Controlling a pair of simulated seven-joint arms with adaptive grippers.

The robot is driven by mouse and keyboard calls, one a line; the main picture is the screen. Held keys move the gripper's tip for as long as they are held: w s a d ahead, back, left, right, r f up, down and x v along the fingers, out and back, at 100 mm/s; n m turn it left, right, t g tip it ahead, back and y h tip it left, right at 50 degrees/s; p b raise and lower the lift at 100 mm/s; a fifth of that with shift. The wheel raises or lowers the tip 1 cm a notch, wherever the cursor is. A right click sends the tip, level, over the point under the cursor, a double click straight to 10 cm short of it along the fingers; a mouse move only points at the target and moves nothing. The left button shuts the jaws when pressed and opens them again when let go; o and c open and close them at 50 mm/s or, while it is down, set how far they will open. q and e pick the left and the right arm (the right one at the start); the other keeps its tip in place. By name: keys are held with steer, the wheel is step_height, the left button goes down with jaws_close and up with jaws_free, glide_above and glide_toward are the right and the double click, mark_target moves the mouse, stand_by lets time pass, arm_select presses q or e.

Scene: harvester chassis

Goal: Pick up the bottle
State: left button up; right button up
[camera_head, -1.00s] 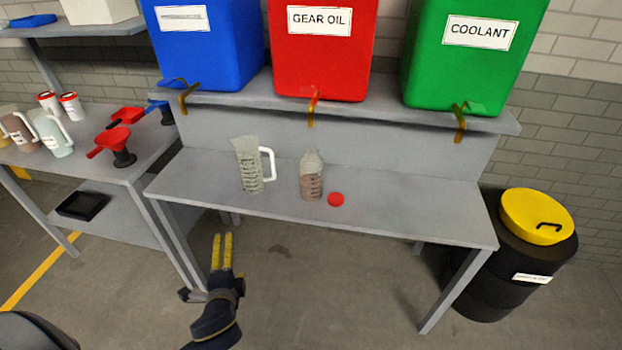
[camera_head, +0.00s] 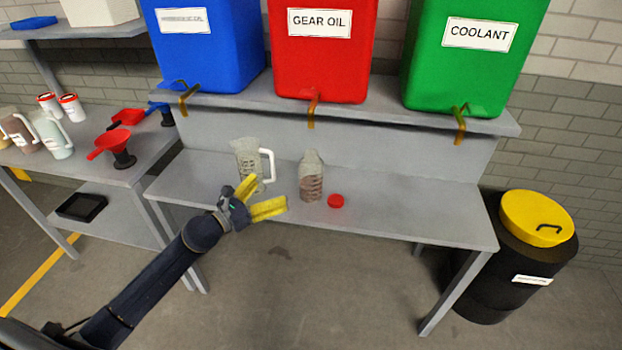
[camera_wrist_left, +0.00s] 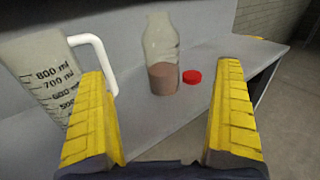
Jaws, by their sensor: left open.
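The bottle (camera_head: 311,178) is clear, with brownish content in its lower part, and stands upright on the grey bench. It also shows in the left wrist view (camera_wrist_left: 162,58), beyond and between my fingers. My left gripper (camera_head: 266,197) has yellow fingers spread apart, with nothing between them, at the bench's front edge left of the bottle. Its fingers also show in the left wrist view (camera_wrist_left: 165,120). The bottle is apart from the fingers. My right gripper is not in view.
A measuring jug (camera_head: 248,160) with a white handle stands left of the bottle, partly behind my left fingers. A red cap (camera_head: 336,201) lies right of the bottle. Blue, red (camera_head: 322,60) and green tanks with taps stand on the shelf above. The bench (camera_head: 420,215) is clear to the right.

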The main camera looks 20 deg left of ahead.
mark_target(311, 163)
arm_select(q)
steer(key=x, duration=1.7)
steer(key=shift+w+d, duration=0.15)
steer(key=shift+w, duration=0.05)
steer(key=shift+c, duration=0.2)
steer(key=c, duration=1.5)
steer(key=shift+c, duration=0.7)
steer(key=shift+r, duration=0.15)
